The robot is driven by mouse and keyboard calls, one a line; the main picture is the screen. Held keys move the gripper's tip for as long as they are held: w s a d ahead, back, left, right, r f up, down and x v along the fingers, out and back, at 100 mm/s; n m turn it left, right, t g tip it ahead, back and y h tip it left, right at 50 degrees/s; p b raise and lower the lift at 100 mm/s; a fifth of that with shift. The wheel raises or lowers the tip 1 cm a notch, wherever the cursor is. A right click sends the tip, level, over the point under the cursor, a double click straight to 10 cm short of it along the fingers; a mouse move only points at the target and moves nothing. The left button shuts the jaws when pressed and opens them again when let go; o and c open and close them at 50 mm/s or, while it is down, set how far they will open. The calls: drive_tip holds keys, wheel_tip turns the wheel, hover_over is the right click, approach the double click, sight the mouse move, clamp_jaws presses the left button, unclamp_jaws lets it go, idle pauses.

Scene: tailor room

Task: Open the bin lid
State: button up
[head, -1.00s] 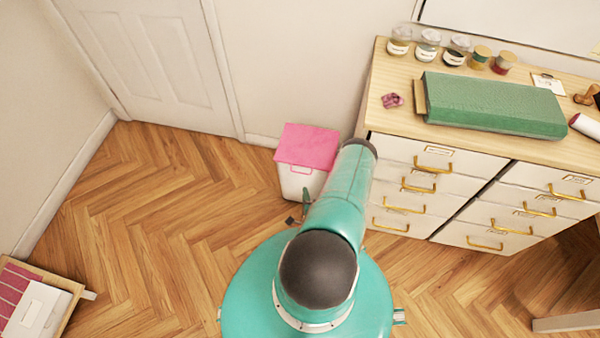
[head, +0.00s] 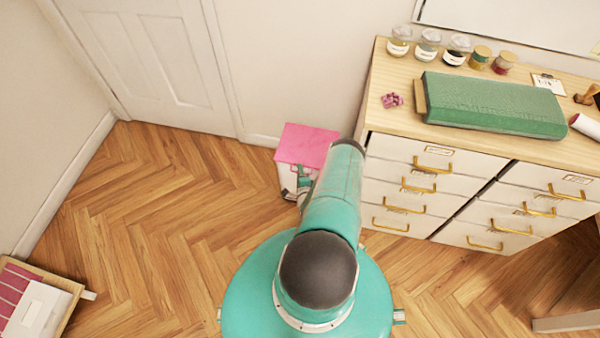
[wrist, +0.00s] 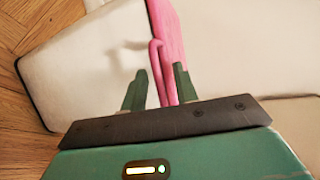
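The bin is a white box (head: 287,180) with a flat pink lid (head: 305,145), standing on the floor against the wall, left of the drawer cabinet. The lid lies shut on top. In the wrist view the lid's pink edge (wrist: 169,40) runs down the picture, with a thin pink handle loop (wrist: 156,65) sticking out beside it. My gripper (wrist: 159,82) is open; its two green fingers stand apart on either side of the handle, with gaps visible. In the head view my gripper (head: 303,184) is at the bin's front, just below the lid, partly hidden by my arm.
The cabinet (head: 410,180) with brass handles stands close on the right, holding jars and a green block (head: 490,104). A white door (head: 150,60) is at the back left. The wooden floor (head: 160,220) to the left is clear, apart from a box (head: 38,305) in the corner.

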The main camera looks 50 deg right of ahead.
drive_tip(key=shift+a, duration=0.1)
clamp_jaws()
drive_tip(key=shift+r, duration=0.3)
